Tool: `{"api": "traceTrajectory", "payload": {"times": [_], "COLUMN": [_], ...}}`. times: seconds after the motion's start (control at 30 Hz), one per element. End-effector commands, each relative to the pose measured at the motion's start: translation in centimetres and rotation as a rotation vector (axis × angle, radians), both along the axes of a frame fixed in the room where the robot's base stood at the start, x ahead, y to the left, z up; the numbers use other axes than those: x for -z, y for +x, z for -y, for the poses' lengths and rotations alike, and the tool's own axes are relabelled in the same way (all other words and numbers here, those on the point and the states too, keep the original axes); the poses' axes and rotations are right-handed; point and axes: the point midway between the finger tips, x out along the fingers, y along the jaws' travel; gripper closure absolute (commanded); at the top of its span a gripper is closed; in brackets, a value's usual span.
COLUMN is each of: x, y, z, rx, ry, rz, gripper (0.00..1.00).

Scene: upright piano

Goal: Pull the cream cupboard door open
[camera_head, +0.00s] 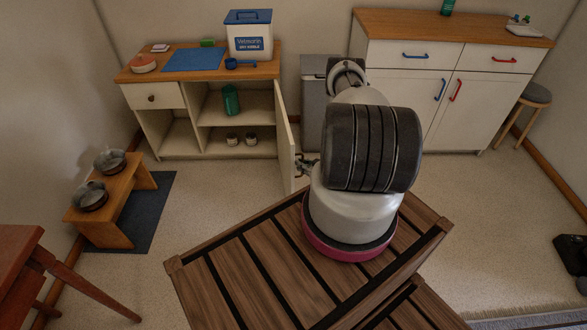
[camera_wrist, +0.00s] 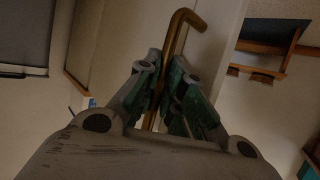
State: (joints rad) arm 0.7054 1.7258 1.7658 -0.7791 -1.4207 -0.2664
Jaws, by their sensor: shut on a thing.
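The cream cupboard door (camera_head: 285,142) stands swung well out from the low cream cupboard (camera_head: 205,153), whose shelves are open to view. My gripper (camera_head: 303,167) is at the outer side of the door near its free edge, partly hidden by my arm. In the wrist view my gripper (camera_wrist: 166,85) is shut on the brass bar handle (camera_wrist: 184,17). The handle's bent upper end sticks out past the fingers. The pale door face (camera_wrist: 218,45) lies behind it.
A green cup (camera_head: 231,101) and two small jars stand inside the cupboard. A grey bin (camera_head: 315,105) stands to the right of the door. A low wooden bench with two bowls (camera_head: 111,161) is at the left. The floor before the cupboard is clear.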

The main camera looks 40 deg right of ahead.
Motion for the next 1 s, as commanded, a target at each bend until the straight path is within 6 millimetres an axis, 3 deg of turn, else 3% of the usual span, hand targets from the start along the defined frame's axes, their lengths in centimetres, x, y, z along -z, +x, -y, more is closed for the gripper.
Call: {"api": "traceTrajectory", "payload": {"times": [0.47,0.5,0.53,0.87,1.0], "x": [0.1,0.1,0.1,0.0,-0.7], "y": [-0.1,-0.1,-0.1,-0.3,-1.8], "z": [0.5,0.5,0.5,0.6,0.9], "rx": [0.001,0.001,0.001,0.001,0.004], "ry": [0.001,0.001,0.001,0.000,0.001], "rz": [-0.003,-0.004,-0.003,-0.002,-0.002], "gripper": [1.00,0.83,0.81,0.81,0.81]}}
